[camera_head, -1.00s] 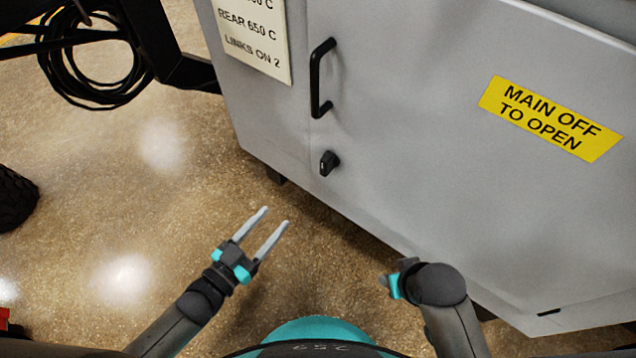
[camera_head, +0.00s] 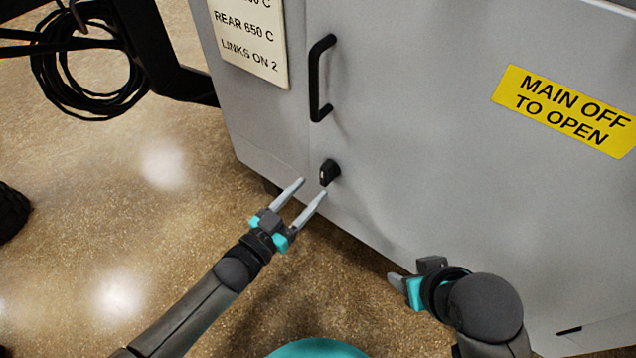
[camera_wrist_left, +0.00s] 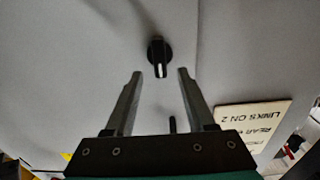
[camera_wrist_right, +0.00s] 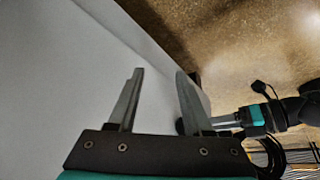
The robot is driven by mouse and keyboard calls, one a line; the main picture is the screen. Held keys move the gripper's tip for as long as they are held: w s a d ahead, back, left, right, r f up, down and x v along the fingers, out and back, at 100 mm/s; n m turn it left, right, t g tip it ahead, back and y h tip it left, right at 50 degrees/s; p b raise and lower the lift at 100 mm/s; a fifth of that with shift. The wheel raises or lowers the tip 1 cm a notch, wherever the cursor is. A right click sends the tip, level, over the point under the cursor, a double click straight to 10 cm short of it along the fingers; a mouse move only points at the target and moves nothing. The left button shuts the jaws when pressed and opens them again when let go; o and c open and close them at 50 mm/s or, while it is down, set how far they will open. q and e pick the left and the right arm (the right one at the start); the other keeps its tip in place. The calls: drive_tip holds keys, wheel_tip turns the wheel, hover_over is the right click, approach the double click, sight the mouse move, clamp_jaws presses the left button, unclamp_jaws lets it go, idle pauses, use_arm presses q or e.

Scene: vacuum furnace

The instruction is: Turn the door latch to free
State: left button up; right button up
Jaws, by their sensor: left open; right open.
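The door latch is a small black knob (camera_head: 329,172) low on the grey cabinet door (camera_head: 430,160), below the black door handle (camera_head: 321,78). In the left wrist view the knob (camera_wrist_left: 159,57) has a white mark and lies just beyond the fingertips, in line with the gap between them. My left gripper (camera_head: 314,188) is open and empty, its fingertips just below the knob and apart from it. My right gripper (camera_head: 398,282) is in front of the door's lower part; the right wrist view shows its jaws (camera_wrist_right: 158,75) open and empty.
A yellow sign (camera_head: 564,110) reads "MAIN OFF TO OPEN". A cream plate (camera_head: 249,40) with text is left of the handle. A coiled black cable (camera_head: 88,60) hangs at the upper left.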

sight(322, 177)
use_arm(q)
drive_tip(key=b+x, duration=0.1)
drive_tip(key=x, duration=0.2)
drive_tip(key=shift+w, duration=0.1)
drive_tip(key=shift+w+d, duration=0.35)
drive_tip(key=shift+w, duration=0.1)
use_arm(e)
drive_tip(key=shift+w+a+f+t+y, duration=0.2)
drive_tip(key=shift+w+a+t+y, duration=0.15)
drive_tip(key=shift+w+a+t, duration=0.45)
drive_tip(key=shift+w+a+f+t+y, duration=0.15)
drive_tip(key=shift+w+a+t+y, duration=0.2)
drive_tip(key=shift+w+a+t, duration=0.4)
drive_tip(key=shift+w+a, duration=0.1)
drive_tip(key=shift+a, duration=0.1)
use_arm(q)
clamp_jaws()
